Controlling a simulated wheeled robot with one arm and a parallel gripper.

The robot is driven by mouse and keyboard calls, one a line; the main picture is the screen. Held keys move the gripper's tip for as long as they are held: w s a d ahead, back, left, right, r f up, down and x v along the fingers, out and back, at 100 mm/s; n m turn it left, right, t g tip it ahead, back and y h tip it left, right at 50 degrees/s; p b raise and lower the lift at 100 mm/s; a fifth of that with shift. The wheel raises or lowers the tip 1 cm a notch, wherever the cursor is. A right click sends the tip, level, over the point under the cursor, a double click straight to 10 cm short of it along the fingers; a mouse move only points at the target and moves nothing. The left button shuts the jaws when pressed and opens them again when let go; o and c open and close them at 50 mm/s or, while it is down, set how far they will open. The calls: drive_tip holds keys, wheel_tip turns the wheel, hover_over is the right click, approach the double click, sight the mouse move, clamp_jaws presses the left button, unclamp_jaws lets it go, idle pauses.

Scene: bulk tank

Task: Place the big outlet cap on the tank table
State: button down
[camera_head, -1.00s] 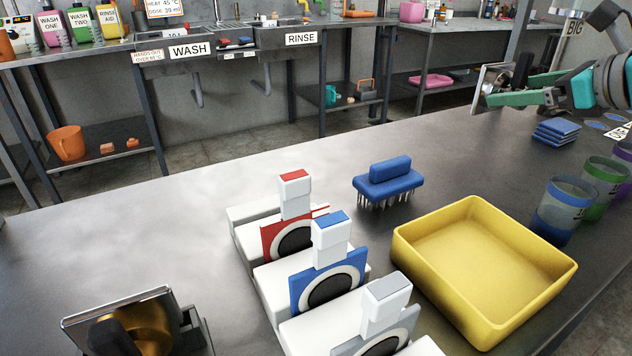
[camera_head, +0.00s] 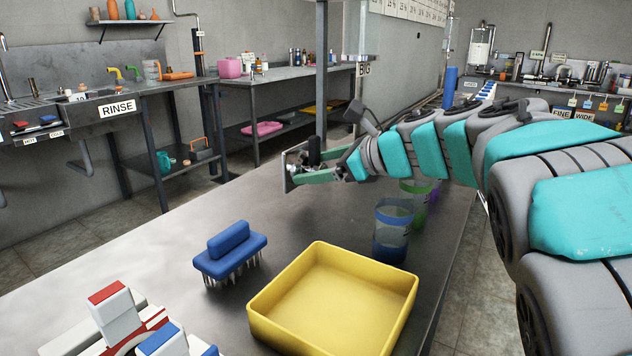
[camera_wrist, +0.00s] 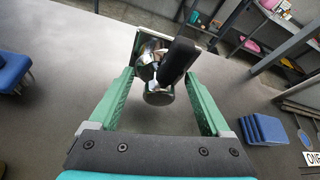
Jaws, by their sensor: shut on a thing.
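My gripper (camera_head: 318,170) has two green fingers. It is shut on a shiny metal cap with a square plate (camera_head: 289,169) and a black handle, which appears to be the big outlet cap. In the wrist view, the cap (camera_wrist: 160,97) sits between the fingertips of my gripper (camera_wrist: 160,78), its black handle pointing up to the right. The cap is over the far part of the grey tank table (camera_head: 130,275). Whether it touches the table is not clear.
A blue brush (camera_head: 230,252) and a yellow tray (camera_head: 335,300) stand nearer on the table. Blue pads (camera_wrist: 265,128) lie right of my gripper in the wrist view. White blocks (camera_head: 125,320) are at lower left.

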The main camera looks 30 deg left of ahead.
drive_tip(key=shift+f, duration=1.45)
drive_tip(key=shift+f+b, duration=0.15)
drive_tip(key=shift+b, duration=0.15)
unclamp_jaws()
drive_tip(key=shift+d+r, duration=0.15)
drive_tip(key=shift+r, duration=0.1)
drive_tip(key=b+v, duration=0.1)
drive_tip(key=v, duration=1)
drive_tip(key=shift+s+d, duration=0.15)
drive_tip(key=shift+d, duration=0.1)
drive_tip(key=shift+r, duration=0.1)
